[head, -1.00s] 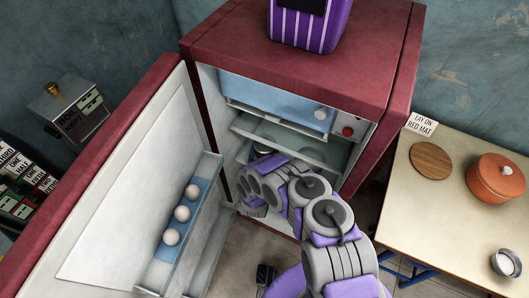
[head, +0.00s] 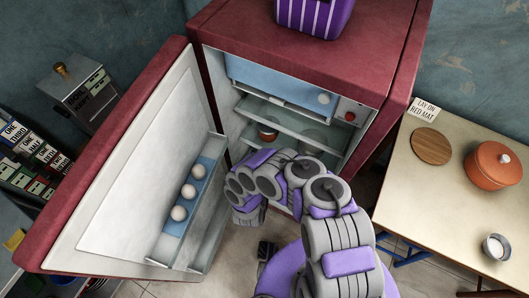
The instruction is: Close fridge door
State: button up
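The red fridge (head: 300,47) stands at the back centre with its front open, showing shelves and a pale blue freezer compartment. Its door (head: 120,190) is hinged on the left and stands wide open toward the front left, its white inner side facing right. A door shelf (head: 205,215) holds three white eggs (head: 188,191). My gray and purple arm reaches up from the bottom right in front of the fridge opening. My gripper (head: 247,215) points down between the door shelf and the fridge. It looks apart from the door; its fingertips are not clear.
A purple striped container (head: 312,15) sits on the fridge. A table (head: 440,190) on the right holds a wooden board (head: 431,147), an orange pot (head: 493,165) and a small cup (head: 496,247).

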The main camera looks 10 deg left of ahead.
aim_at(109, 217)
jog(key=k, duration=1)
